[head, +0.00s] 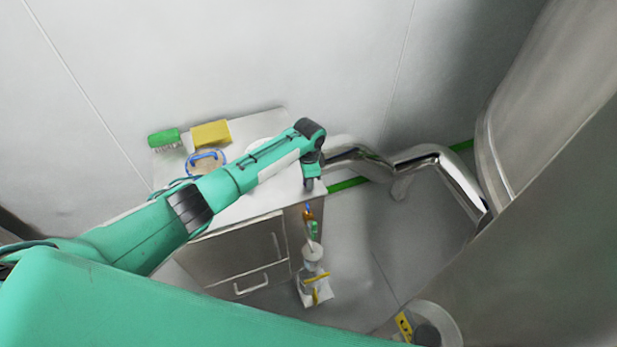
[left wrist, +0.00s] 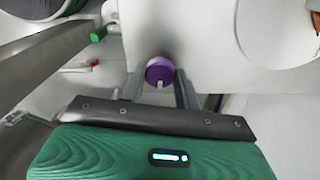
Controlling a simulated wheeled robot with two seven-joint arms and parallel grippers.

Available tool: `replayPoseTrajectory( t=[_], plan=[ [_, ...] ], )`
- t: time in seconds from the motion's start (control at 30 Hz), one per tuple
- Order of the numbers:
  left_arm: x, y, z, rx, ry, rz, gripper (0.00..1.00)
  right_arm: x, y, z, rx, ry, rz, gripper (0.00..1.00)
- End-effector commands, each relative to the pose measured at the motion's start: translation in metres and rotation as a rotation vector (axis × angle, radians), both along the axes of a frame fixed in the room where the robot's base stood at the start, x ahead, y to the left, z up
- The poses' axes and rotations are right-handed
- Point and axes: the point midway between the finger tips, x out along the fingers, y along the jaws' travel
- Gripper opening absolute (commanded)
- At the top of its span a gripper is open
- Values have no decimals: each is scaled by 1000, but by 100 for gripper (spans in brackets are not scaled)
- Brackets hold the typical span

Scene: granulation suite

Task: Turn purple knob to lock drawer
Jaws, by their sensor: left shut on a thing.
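The purple knob (left wrist: 159,70) shows in the left wrist view on a pale grey face, with a light mark at its lower edge. My left gripper (left wrist: 158,84) is shut on it, with one finger on each side. In the head view my left gripper (head: 311,183) reaches down at the cabinet's right corner, and the knob is hidden there. The steel drawer cabinet (head: 222,260) stands under my arm. Its lower drawer has a pale handle (head: 251,285). I cannot tell the lock's state. My right gripper is not in view.
A green brush (head: 165,139), a yellow block (head: 211,134) and a blue-handled item (head: 205,157) are on the cabinet top. Small tools (head: 311,225) are at the cabinet's right side. A shiny pipe (head: 455,180) and a large steel vessel (head: 550,90) stand on the right.

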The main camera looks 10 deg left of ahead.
Motion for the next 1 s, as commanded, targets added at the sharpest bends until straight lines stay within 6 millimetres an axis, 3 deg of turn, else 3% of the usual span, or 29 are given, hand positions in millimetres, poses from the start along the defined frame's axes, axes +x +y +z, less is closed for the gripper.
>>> replayPoseTrajectory(
  t=[0.47,0.5,0.57,1.0],
  plan=[
    [1,0,1,-1,-3,-12,10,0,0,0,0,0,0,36],
    [1,0,1,-1,-3,-12,40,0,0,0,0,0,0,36],
    [1,0,1,-1,-3,-12,52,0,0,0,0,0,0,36],
    [1,0,9,-1,-2,-11,54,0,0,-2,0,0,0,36]
  ],
)
